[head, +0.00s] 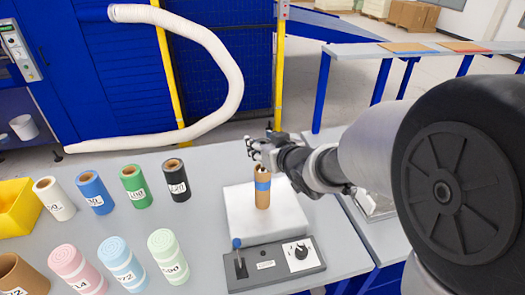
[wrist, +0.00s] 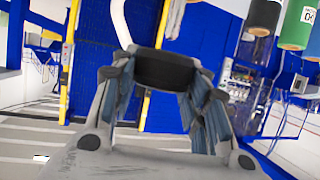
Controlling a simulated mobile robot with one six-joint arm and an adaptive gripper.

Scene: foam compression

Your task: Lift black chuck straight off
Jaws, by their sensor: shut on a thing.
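My gripper (head: 256,146) is above the white block in the head view, its fingers pointing left. In the wrist view the fingers (wrist: 160,85) are closed on a dark piece, the black chuck (wrist: 165,68), held across the fingertips. In the head view the chuck is too small to tell apart from the fingers. A brown cardboard tube with a blue band (head: 262,187) stands upright on the white block (head: 238,217), just below the gripper. I cannot tell whether the chuck touches the tube.
A grey control box (head: 275,265) with a lever and a knob lies in front of the block. Labelled rolls, white, blue (head: 95,192), green and black (head: 176,180), stand to the left.

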